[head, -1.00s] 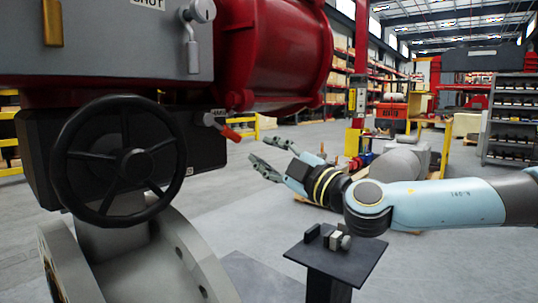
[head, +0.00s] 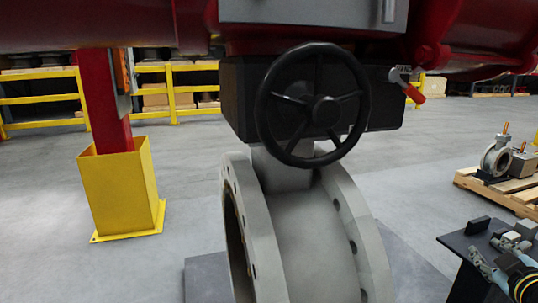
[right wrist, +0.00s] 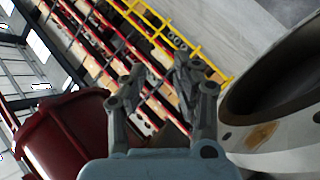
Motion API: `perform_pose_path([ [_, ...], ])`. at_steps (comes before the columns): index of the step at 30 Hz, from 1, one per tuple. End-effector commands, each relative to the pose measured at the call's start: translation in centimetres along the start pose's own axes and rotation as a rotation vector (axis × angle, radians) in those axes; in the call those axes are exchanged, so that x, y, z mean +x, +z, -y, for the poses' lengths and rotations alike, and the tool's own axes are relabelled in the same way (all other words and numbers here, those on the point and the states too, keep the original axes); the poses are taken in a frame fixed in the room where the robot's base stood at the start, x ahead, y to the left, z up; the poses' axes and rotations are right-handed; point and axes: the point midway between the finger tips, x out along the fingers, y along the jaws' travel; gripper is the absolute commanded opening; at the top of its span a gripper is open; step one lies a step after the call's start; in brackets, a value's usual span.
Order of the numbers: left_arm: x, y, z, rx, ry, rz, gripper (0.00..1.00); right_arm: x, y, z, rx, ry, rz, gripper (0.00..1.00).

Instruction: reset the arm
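The valve assembly fills the middle of the head view. Its black handwheel (head: 313,104) stands in front of a black gearbox (head: 240,98), above a grey flanged valve body (head: 312,235). A small lever with an orange-red handle (head: 413,93) sits right of the gearbox. My right gripper (head: 488,254) is at the lower right of the head view, over the small dark stand and apart from the valve. In the right wrist view its two fingers (right wrist: 160,78) are spread with nothing between them. My left gripper is in neither view.
A dark stand (head: 456,240) with small blocks is at lower right. Behind it a pallet (head: 510,192) carries a small valve. A yellow-based red post (head: 122,190) stands left. The right wrist view shows a red cylinder (right wrist: 65,140) and a grey flange (right wrist: 285,95).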

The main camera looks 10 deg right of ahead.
Motion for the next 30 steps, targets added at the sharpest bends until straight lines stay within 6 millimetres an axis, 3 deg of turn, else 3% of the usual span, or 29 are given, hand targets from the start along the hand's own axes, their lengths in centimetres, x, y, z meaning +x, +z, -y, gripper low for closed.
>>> perform_pose_path([
  [1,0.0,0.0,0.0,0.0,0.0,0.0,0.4,-0.3,3.8,2.3,0.025,-0.031,0.087,0.3],
  [3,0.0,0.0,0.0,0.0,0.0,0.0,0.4,-1.2,8.6,5.5,0.052,-0.082,0.201,0.3],
  [8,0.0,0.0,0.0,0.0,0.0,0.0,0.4,-5.5,18.5,13.8,0.113,-0.213,0.441,0.3],
  [11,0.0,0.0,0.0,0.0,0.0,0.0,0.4,-9.7,23.6,19.1,0.152,-0.302,0.577,0.3],
  [15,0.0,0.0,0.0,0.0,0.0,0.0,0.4,-17.1,29.1,26.6,0.204,-0.434,0.752,0.3],
  [18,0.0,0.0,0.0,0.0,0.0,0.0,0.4,-23.2,32.0,31.4,0.238,-0.529,0.862,0.3],
  [21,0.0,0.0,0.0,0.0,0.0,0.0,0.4,-29.0,34.1,35.0,0.26,-0.612,0.951,0.3],
  [24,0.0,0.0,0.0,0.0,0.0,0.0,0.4,-33.7,35.8,37.0,0.263,-0.675,1.014,0.3],
  [27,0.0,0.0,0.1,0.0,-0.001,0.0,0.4,-36.3,37.5,37.1,0.237,-0.719,1.035,0.3],
  [30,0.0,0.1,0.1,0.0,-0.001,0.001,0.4,-35.9,37.1,37.3,0.203,-0.746,0.992,0.3],
])
